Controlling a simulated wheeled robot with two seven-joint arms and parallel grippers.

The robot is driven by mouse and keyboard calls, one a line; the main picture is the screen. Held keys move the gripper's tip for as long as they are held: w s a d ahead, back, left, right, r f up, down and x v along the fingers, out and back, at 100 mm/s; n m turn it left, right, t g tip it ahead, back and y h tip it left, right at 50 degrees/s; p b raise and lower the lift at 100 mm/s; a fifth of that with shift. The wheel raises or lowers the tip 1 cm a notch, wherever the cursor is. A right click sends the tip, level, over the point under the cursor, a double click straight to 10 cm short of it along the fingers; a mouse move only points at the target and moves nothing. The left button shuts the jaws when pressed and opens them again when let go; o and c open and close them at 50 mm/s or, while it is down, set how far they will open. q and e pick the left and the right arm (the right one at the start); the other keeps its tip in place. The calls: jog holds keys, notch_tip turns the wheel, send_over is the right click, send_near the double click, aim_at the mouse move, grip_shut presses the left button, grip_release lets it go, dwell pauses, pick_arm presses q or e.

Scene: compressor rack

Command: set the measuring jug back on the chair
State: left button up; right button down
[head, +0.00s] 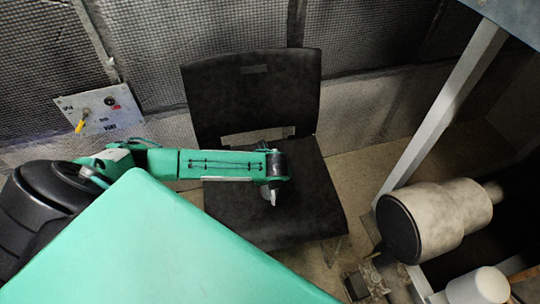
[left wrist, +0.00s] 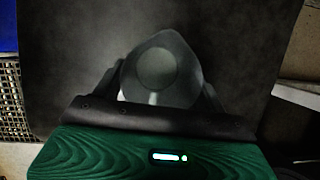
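The measuring jug (left wrist: 160,68) is grey and seen from above in the left wrist view, between the two fingers of my left gripper (left wrist: 158,88). The fingers lie against its sides. In the head view my left gripper (head: 272,196) points down over the seat of the black chair (head: 310,215); the jug is mostly hidden there by the wrist. The dark chair surface fills the wrist view behind the jug. I cannot tell whether the jug touches the seat. My right gripper is not in view.
The chair's backrest (head: 252,95) rises behind my left forearm. A control panel (head: 100,110) with a yellow-handled switch is on the mesh wall at left. A pale cylindrical machine (head: 450,215) and a slanted metal post (head: 440,115) stand to the right of the chair.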

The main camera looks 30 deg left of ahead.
pick_arm(q)
jog(key=o, duration=0.3)
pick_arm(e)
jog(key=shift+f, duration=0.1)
pick_arm(q)
jog(key=shift+r, duration=0.15)
jog(key=p+v, duration=0.1)
jog(key=v, duration=0.9)
jog(key=shift+d+r+p, duration=0.1)
jog(key=shift+r+p, duration=0.2)
jog(key=shift+p, duration=0.1)
jog(key=shift+s+d+r, duration=0.2)
jog(key=shift+s+r, duration=0.05)
jog(key=shift+r, duration=0.4)
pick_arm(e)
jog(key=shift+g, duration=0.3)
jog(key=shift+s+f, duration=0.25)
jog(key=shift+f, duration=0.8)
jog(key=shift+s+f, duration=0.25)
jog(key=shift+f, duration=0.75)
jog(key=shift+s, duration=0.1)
